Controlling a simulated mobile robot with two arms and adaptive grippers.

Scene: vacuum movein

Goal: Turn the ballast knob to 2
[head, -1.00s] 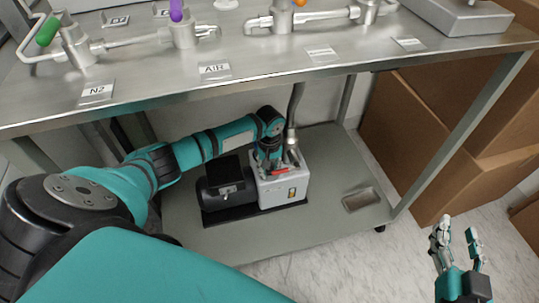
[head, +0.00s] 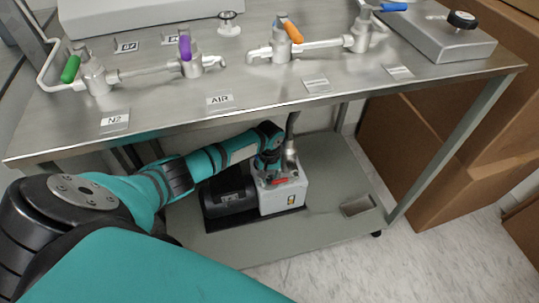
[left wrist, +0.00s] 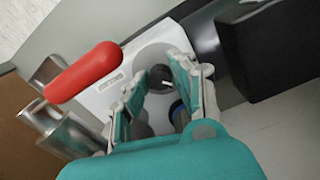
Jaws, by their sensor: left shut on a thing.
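The vacuum pump (head: 283,199) stands on the lower shelf, with a pale housing and a black motor (head: 228,192) on its left. My left gripper (head: 268,163) reaches down onto the top of the housing. In the left wrist view, my left gripper's fingers (left wrist: 158,76) are on either side of the dark ballast knob (left wrist: 163,87) and shut on it. A small white mark shows on the knob. The dial numbers cannot be read, so its setting cannot be told. A red handle (left wrist: 84,72) sits beside the fingers. My right gripper is not in view now.
The steel table top (head: 165,95) overhangs the pump and my left arm. It carries valves with green (head: 70,68), purple (head: 185,47) and orange (head: 290,31) handles. A metal pipe (head: 291,135) rises behind the pump. Cardboard boxes (head: 440,150) stand right; the lower shelf's front is clear.

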